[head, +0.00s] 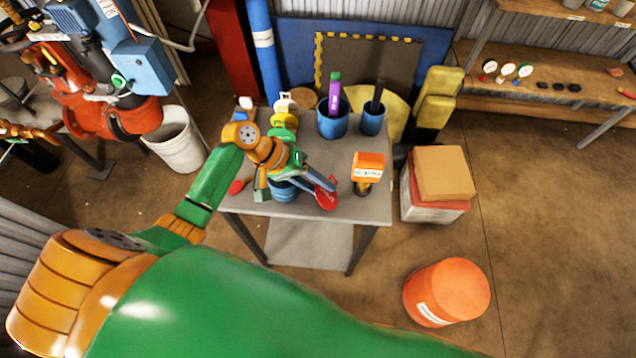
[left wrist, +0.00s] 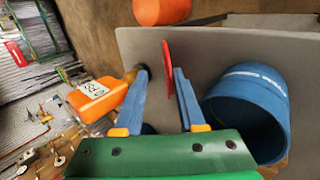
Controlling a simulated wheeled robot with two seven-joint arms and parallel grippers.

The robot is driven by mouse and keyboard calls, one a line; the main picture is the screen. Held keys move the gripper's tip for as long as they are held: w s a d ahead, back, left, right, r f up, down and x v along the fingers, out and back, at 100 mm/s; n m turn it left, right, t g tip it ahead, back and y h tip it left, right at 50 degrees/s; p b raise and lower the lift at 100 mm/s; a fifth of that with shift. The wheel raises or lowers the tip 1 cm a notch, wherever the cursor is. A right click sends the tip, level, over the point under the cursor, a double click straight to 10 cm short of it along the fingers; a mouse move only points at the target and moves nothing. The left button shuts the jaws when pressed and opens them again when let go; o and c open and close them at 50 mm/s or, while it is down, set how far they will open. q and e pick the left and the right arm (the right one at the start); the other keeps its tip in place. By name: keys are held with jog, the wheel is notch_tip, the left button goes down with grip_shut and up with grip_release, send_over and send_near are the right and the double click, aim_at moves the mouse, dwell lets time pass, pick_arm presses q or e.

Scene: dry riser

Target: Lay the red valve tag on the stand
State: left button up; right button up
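The red valve tag (head: 326,197) shows as a flat red plate at the tips of my left gripper (head: 318,182), above the right part of the grey table top (head: 305,208). In the left wrist view the tag (left wrist: 168,65) is seen nearly edge-on between the two blue fingers of my left gripper (left wrist: 160,80). It lies close to the right finger, with a visible gap to the left finger. The fingers stand apart. I cannot tell whether the tag touches the table. My right gripper is not in view.
A blue cup (left wrist: 235,105) stands close beside the right finger. An orange device (head: 368,167) with a display stands on the table's right. Two more blue cups (head: 333,123) (head: 372,120) hold items at the back. Boxes (head: 440,175) and an orange bucket (head: 450,290) stand right.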

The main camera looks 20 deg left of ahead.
pick_arm(q)
jog(key=shift+p+v, duration=0.8)
jog(key=shift+v, duration=0.05)
jog(key=p+v, duration=0.4)
jog(key=v, duration=0.1)
jog(key=shift+a+p, duration=0.1)
jog(key=shift+p, duration=0.2)
